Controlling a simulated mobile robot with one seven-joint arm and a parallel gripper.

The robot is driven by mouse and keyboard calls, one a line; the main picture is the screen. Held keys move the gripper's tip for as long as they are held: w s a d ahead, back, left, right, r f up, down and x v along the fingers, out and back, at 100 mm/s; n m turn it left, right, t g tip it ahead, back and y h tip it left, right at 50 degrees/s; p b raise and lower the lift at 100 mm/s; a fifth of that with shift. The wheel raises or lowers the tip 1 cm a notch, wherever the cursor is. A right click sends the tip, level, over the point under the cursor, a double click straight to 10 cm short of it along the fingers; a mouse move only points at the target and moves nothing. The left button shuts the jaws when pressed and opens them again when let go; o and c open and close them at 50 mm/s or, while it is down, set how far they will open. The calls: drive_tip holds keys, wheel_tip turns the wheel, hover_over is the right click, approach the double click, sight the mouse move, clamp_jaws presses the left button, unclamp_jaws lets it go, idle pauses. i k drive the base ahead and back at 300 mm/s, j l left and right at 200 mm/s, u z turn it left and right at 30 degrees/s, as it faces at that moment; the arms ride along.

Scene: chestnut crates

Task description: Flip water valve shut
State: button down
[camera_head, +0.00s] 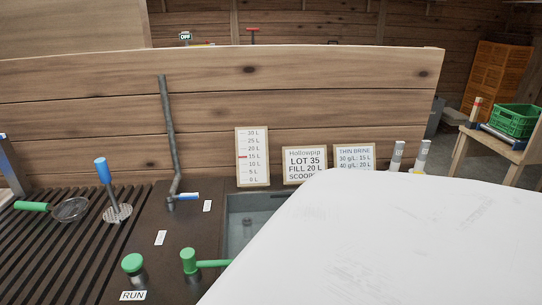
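A grey pipe (169,125) stands against the wooden back wall and bends near the counter. At its foot is a small valve with a blue lever (186,196), which points to the right. One small white plate (207,206) lies to the right of the lever and another (160,238) lies in front of it; their writing is too small to read. I take this blue lever to be the water valve. A grey basin (238,236) lies to its right. My gripper is not in view, and my white arm (400,245) fills the lower right and hides part of the basin.
A blue-handled tool (103,172) stands left of the pipe. A green-handled strainer (68,209) lies on the slats. In front are a green knob (132,263) by a RUN label (133,295) and a green lever (190,261). Signs (304,165) line the back wall.

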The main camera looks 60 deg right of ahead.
sight(168, 198)
drive_tip(key=z, duration=1.25)
